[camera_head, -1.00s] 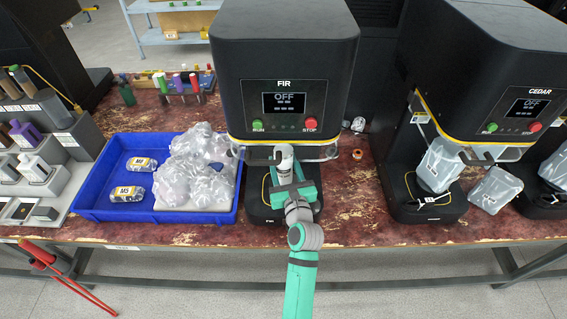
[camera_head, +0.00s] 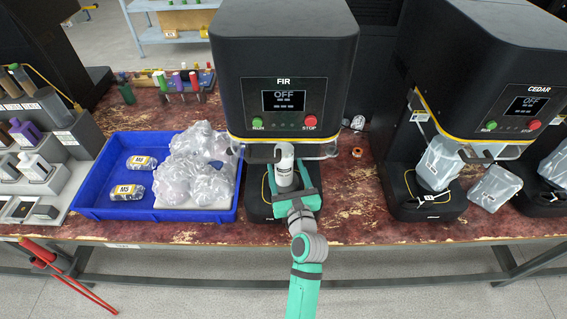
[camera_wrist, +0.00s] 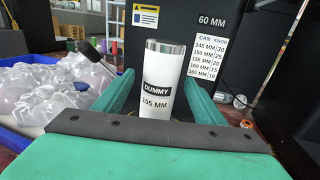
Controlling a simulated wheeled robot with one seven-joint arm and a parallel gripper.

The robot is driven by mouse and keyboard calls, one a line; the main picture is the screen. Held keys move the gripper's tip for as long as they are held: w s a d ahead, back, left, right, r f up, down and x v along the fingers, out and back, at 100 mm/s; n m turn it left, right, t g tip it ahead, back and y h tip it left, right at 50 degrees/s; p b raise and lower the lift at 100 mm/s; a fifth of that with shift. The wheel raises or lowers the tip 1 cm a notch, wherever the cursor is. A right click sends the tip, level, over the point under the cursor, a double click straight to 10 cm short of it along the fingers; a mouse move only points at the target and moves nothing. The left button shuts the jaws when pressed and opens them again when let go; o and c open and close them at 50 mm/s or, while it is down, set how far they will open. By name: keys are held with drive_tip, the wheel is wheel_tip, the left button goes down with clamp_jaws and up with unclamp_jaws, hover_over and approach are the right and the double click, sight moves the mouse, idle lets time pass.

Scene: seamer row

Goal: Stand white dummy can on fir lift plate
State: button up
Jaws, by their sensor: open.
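The white dummy can (camera_head: 284,163) stands upright at the fir machine (camera_head: 285,60), below its head and over its black base (camera_head: 254,209). In the wrist view the can (camera_wrist: 158,85), labelled DUMMY 155 MM, has a silver rim. My green gripper (camera_head: 291,186) is open at the front of the can. In the wrist view its fingers (camera_wrist: 160,95) lie on either side of the can with gaps showing. The can's foot and the lift plate under it are hidden by my gripper, so their contact cannot be seen.
A blue tray (camera_head: 84,198) with bagged items and small labelled packs is left of the fir machine. The cedar machine (camera_head: 480,80) stands to the right, with a clear bag (camera_head: 495,188) beside it. A size card (camera_wrist: 211,52) is on the fir machine.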

drive_tip(key=s+d+f+n+g+h, duration=0.1)
drive_tip(key=s+f+n, duration=0.35)
drive_tip(key=s, duration=0.45)
drive_tip(key=s+f+n+h, duration=0.25)
drive_tip(key=s+n, duration=0.25)
drive_tip(key=s, duration=0.4)
drive_tip(key=s+d+f+n+g+h, duration=0.1)
drive_tip(key=s+f+n, duration=0.35)
drive_tip(key=s, duration=0.45)
drive_tip(key=s+a+r+n, duration=0.1)
drive_tip(key=s+r+n, duration=0.1)
drive_tip(key=s+n, duration=0.6)
drive_tip(key=s+a+r+n, duration=0.1)
drive_tip(key=s+r+n, duration=0.1)
drive_tip(key=s+n, duration=0.7)
drive_tip(key=shift+s+a+r+n, duration=0.3)
drive_tip(key=shift+a+r+n, duration=0.1)
drive_tip(key=shift+n, duration=0.8)
drive_tip(key=shift+y, duration=0.25)
drive_tip(key=c, duration=0.7)
drive_tip(key=shift+a, duration=0.1)
drive_tip(key=shift+c, duration=0.7)
